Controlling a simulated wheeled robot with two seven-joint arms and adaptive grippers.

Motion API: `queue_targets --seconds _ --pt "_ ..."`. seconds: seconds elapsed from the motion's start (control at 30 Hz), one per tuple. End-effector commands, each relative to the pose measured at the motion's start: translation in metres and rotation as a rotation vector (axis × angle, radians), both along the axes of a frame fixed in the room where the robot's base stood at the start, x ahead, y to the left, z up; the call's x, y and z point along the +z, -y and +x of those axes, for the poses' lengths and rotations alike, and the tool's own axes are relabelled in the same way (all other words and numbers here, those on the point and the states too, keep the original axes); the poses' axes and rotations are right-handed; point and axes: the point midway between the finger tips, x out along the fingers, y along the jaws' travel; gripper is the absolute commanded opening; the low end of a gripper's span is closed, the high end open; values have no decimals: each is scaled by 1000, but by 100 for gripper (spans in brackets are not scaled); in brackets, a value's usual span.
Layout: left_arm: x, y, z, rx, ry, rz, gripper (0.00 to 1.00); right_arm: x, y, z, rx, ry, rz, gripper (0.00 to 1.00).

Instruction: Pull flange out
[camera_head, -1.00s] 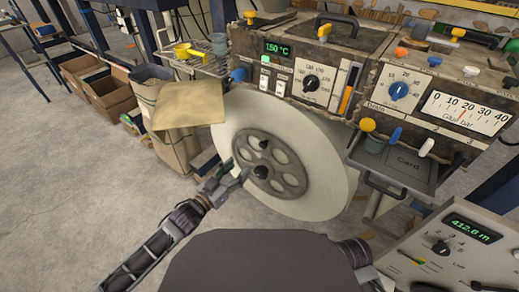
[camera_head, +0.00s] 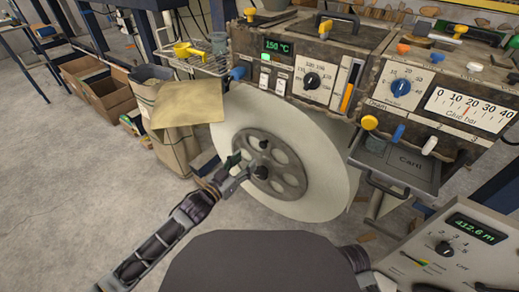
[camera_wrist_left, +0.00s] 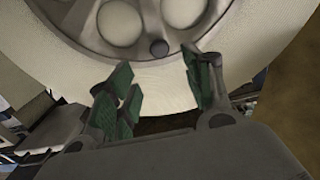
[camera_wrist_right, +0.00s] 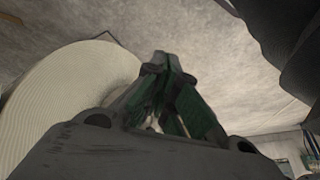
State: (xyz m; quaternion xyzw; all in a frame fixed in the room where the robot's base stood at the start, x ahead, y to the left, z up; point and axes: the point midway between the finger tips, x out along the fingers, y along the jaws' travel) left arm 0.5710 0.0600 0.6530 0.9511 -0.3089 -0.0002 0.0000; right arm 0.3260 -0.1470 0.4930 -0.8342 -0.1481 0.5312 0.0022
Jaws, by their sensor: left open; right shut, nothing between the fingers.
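The flange (camera_head: 289,180) is a dark grey disc with round holes, on the face of a big white roll (camera_head: 335,150) under the machine. My left gripper (camera_head: 238,165) is at the flange's left side, close to the knobs. In the left wrist view, my left gripper (camera_wrist_left: 152,75) is open and empty, its green-padded fingers just short of a dark knob (camera_wrist_left: 158,48) on the flange (camera_wrist_left: 165,15). In the right wrist view, my right gripper (camera_wrist_right: 162,65) is shut and empty, beside the roll (camera_wrist_right: 75,85).
The machine (camera_head: 330,80) with dials and switches stands above the roll. A tan sheet (camera_head: 187,112) and a wire basket (camera_head: 195,62) are at its left. A grey drawer (camera_head: 395,165) juts out at the right. A control box (camera_head: 460,250) stands at the lower right.

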Motion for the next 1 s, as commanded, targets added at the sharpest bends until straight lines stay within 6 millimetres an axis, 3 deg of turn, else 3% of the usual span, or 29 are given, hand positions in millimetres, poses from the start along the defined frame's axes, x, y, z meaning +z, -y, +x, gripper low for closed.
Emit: queue_targets --seconds 1.0 --pt "0 48 66 0 2 -1 51 -55 -13 -1 -33 65 83 0"
